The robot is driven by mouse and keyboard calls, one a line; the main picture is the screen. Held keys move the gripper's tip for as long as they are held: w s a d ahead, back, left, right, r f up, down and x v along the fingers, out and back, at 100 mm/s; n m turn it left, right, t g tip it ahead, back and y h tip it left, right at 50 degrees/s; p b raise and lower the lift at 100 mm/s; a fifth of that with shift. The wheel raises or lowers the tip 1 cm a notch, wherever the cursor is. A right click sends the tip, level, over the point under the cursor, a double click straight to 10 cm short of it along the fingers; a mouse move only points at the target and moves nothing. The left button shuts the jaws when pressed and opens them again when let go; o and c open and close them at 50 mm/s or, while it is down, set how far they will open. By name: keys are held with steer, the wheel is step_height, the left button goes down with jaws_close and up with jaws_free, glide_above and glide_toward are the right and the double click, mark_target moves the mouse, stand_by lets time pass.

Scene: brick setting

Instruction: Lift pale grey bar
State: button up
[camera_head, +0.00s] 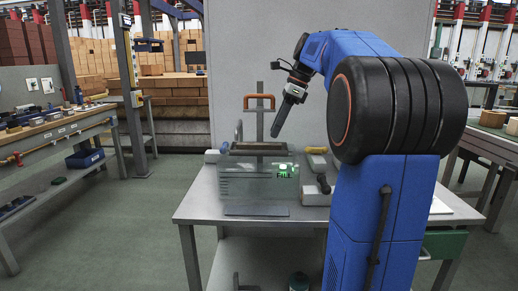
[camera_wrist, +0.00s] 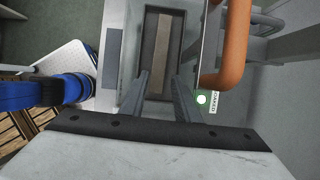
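A long greyish-brown strip, which looks like the pale grey bar (camera_wrist: 163,40), lies in a dark rectangular recess of the machine in the wrist view. Its near end runs down between my fingers. In the head view I cannot make it out inside the machine's top opening (camera_head: 258,147). My gripper (camera_head: 276,134) points down and to the left above the machine. In the wrist view the two fingers of my gripper (camera_wrist: 160,77) stand apart with a gap between them, and nothing is clearly held.
The metal machine (camera_head: 240,184) stands on a grey table (camera_head: 200,207). An orange handle (camera_head: 259,97) rises behind the opening; the handle shows close on the right in the wrist view (camera_wrist: 234,50). A green-lit label (camera_head: 285,170) is on the machine's front. A workbench (camera_head: 60,130) stands left.

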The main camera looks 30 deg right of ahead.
mark_target(269, 144)
steer(key=shift+x, duration=2.55)
steer(key=shift+s, duration=0.15)
jaws_close()
